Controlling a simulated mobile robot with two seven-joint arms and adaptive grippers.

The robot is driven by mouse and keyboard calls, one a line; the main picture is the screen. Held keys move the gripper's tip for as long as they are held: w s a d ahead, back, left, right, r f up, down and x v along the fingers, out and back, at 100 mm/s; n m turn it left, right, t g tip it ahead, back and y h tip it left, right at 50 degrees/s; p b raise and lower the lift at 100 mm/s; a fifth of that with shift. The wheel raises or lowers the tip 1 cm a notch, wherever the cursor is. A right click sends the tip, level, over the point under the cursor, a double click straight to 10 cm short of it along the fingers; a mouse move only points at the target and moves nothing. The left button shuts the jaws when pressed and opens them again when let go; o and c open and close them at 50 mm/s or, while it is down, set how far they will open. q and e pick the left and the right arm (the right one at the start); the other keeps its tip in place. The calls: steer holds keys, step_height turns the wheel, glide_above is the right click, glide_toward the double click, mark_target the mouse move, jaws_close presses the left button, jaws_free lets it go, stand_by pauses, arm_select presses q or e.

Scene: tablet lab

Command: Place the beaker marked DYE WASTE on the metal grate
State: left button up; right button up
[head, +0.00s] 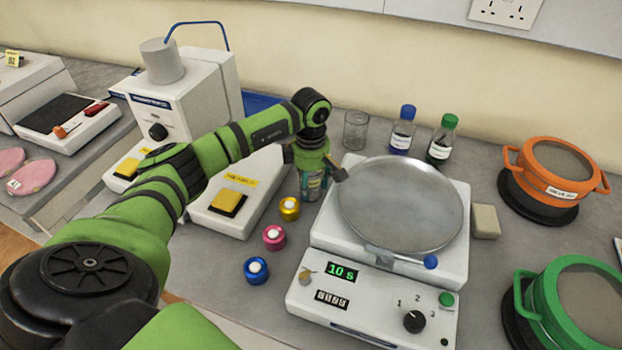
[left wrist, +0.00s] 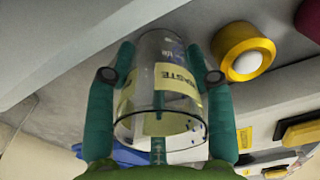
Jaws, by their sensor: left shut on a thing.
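My left gripper (head: 314,174) is shut on a clear glass beaker (head: 311,187), left of the round metal pan in the head view. In the left wrist view the beaker (left wrist: 178,85) sits between the two fingers of the gripper (left wrist: 160,77). Its yellow label shows the word WASTE; the rest of the label is hard to read. It holds no clearly visible liquid. I cannot make out a metal grate in either view. My right gripper is not in view.
A white machine with a round metal pan (head: 400,205) stands right of the gripper. Yellow, pink and blue round pots (head: 274,237) lie in front. Another glass beaker (head: 356,131) and two capped bottles (head: 402,132) stand behind. Orange (head: 556,170) and green (head: 575,305) pots are at right.

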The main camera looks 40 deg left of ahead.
arm_select(q)
steer(key=shift+f, duration=0.15)
steer(key=o, duration=1.3)
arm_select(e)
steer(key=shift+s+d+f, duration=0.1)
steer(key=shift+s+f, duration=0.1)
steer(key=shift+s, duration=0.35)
arm_select(q)
step_height(320, 180, up, 11)
steer(key=b, duration=0.4)
steer(key=shift+r, duration=0.2)
steer(key=shift+o, duration=0.6)
steer(key=shift+r, duration=0.3)
steer(key=shift+w+d+f+b, duration=0.2)
steer(key=shift+w+b, duration=0.1)
steer(key=shift+b, duration=0.4)
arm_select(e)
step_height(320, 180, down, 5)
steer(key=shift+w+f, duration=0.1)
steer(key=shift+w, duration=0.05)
